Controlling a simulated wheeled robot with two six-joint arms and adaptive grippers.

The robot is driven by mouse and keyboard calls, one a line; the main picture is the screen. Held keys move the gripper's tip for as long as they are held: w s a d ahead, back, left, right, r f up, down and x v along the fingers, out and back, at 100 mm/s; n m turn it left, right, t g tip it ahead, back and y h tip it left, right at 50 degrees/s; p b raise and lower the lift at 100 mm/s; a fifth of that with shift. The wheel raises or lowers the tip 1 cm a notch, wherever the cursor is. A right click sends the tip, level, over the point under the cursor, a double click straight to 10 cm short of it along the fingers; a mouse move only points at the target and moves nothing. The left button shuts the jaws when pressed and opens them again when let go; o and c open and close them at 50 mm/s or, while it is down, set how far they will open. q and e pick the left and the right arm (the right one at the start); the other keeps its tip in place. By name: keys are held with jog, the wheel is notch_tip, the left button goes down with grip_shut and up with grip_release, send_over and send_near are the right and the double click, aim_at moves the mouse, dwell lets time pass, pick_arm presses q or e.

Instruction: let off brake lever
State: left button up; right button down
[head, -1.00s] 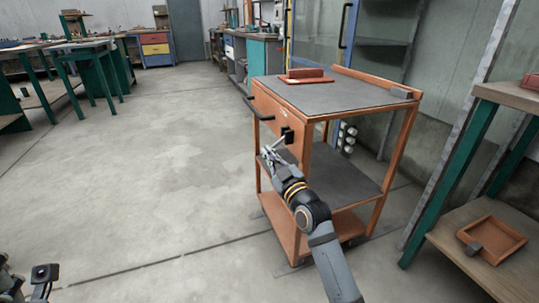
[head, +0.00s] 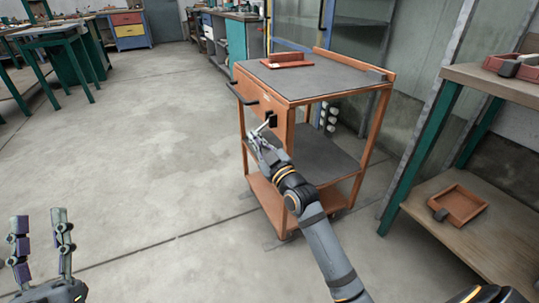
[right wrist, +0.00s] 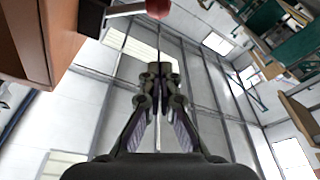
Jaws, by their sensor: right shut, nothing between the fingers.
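The orange cart (head: 287,95) stands right of centre in the head view, with a grey top. The brake lever (head: 264,126) is a pale rod slanting down-left from a black mount (head: 271,118) on the cart's near side panel. In the right wrist view the lever (right wrist: 125,9) is a metal bar with a red knob (right wrist: 157,8) at the top edge. My right gripper (head: 254,141) is just below the lever's outer end; its shut, empty fingertips (right wrist: 160,75) appear apart from the knob. My left gripper (head: 40,237) is open and empty at the lower left, far from the cart.
A black handle (head: 241,94) sticks out from the cart's left side. A red tray (head: 287,60) lies on the cart top. A wooden shelf unit with green legs (head: 420,160) stands close on the right. Open concrete floor (head: 150,140) lies left of the cart.

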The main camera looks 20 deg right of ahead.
pick_arm(q)
notch_tip(320, 180, down, 20)
jog(key=w+n+g+y+p, duration=0.1)
jog(key=w+g+p, duration=0.15)
jog(key=g, duration=0.75)
jog(key=s+f+g+p, duration=0.1)
jog(key=s+f+g, duration=0.3)
jog(key=s+f, duration=0.2)
jog(key=s+d+f+g, duration=0.1)
jog(key=s+f+g, duration=0.4)
jog(key=f, duration=0.6)
jog(key=shift+s+f+p, duration=0.15)
jog(key=shift+s+p, duration=0.25)
jog(key=shift+s, duration=0.2)
pick_arm(e)
jog(key=v, duration=0.7)
jog(key=shift+s, duration=0.4)
